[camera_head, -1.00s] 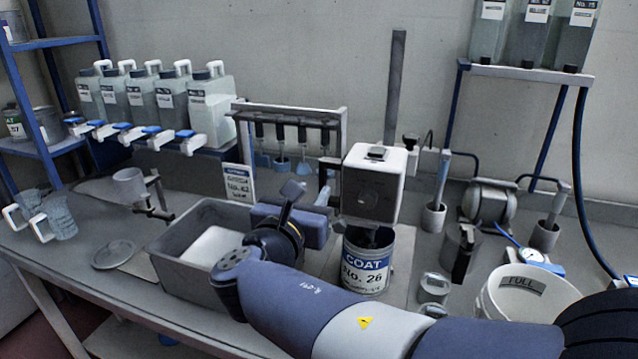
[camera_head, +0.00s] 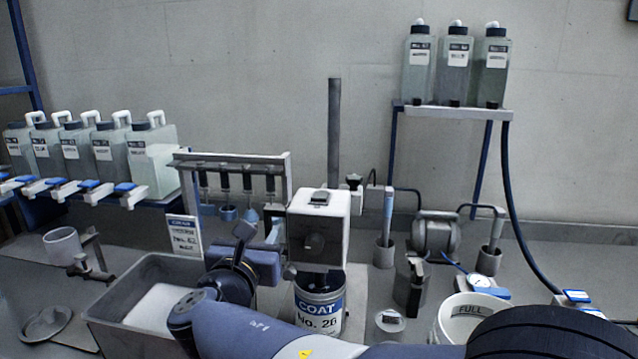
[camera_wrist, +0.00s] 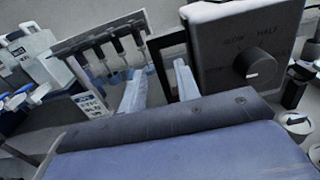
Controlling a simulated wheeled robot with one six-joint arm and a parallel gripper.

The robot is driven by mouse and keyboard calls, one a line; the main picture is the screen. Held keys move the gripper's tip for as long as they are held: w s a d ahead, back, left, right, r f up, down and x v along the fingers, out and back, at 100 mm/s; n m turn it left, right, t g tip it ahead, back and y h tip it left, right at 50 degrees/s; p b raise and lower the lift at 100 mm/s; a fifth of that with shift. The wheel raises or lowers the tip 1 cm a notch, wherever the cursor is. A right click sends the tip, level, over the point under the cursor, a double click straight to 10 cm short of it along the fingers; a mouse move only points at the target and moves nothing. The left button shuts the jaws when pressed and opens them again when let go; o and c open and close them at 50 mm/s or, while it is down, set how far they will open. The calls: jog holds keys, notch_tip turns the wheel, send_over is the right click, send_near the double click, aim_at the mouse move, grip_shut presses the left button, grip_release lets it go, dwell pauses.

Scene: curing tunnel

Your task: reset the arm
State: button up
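My arm (camera_head: 262,331) reaches from the lower right across the front of the bench. My gripper (camera_wrist: 158,85) is open, with two pale fingers apart and nothing visible between them. In the head view it is mostly hidden behind my wrist, just left of the white mixer head (camera_head: 318,228). In the wrist view the mixer's box with its dial (camera_wrist: 250,64) is close on the right of the fingers. The rack of hanging tools (camera_head: 236,180) stands behind the gripper.
A can labelled COAT No. 26 (camera_head: 320,304) stands under the mixer. A grey tray (camera_head: 110,305) lies left of my wrist. Several jugs (camera_head: 152,160) line the left shelf.

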aim_at(267, 223)
jog(key=w, duration=0.3)
jog(key=w+d, duration=0.1)
jog(key=w, duration=0.1)
jog(key=shift+w, duration=0.35)
jog(key=shift+s+a+r+p, duration=0.1)
jog(key=shift+r+p, duration=0.4)
jog(key=shift+r, duration=0.05)
jog(key=shift+s, duration=0.1)
